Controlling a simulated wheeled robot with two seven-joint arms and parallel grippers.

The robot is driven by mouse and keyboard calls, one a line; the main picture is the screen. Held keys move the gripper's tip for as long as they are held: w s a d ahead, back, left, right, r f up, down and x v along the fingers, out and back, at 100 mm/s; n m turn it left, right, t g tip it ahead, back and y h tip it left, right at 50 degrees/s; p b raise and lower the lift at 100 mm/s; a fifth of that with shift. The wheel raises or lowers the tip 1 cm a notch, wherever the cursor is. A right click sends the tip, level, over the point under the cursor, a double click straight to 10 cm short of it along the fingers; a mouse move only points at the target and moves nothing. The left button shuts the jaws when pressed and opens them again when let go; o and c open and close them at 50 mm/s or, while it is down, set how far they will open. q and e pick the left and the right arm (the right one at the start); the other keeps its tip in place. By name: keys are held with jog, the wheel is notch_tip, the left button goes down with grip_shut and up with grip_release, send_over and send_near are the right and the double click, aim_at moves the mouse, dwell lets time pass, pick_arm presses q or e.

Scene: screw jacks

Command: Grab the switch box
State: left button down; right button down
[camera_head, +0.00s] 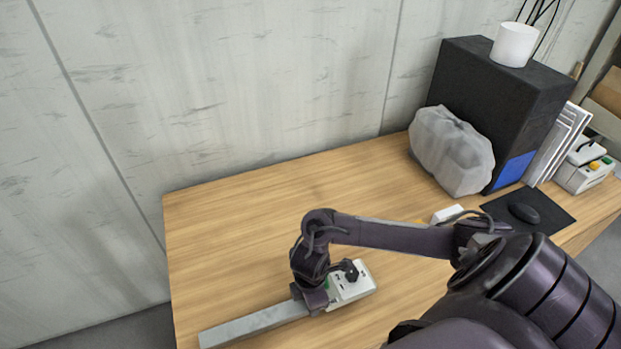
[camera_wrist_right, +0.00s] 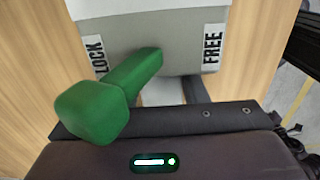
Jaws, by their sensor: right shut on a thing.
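The switch box (camera_head: 355,284) is a small pale box with dark and green parts on top, lying on the wooden table near its front. In the right wrist view the switch box (camera_wrist_right: 185,48) is grey and white with LOCK and FREE labels, and a green lever (camera_wrist_right: 105,100) sticks out toward the camera. My right gripper (camera_head: 316,298) is at the left end of the box and is shut on it. One dark finger shows in the wrist view; the green lever hides much of the grasp. My left gripper is not in view.
A long grey bar (camera_head: 250,325) lies on the table left of the box. A grey lumpy bag (camera_head: 452,150), a black cabinet (camera_head: 500,105) and a mouse on a dark mat (camera_head: 555,212) stand at the right. The table's left and back middle are clear.

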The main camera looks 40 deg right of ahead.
notch_tip(320, 180, up, 5)
jog(key=shift+w+f+p, duration=0.1)
jog(key=shift+w+p, duration=0.05)
jog(key=shift+p, duration=0.25)
notch_tip(320, 180, up, 15)
jog(key=p, duration=0.7)
jog(key=shift+p, duration=0.3)
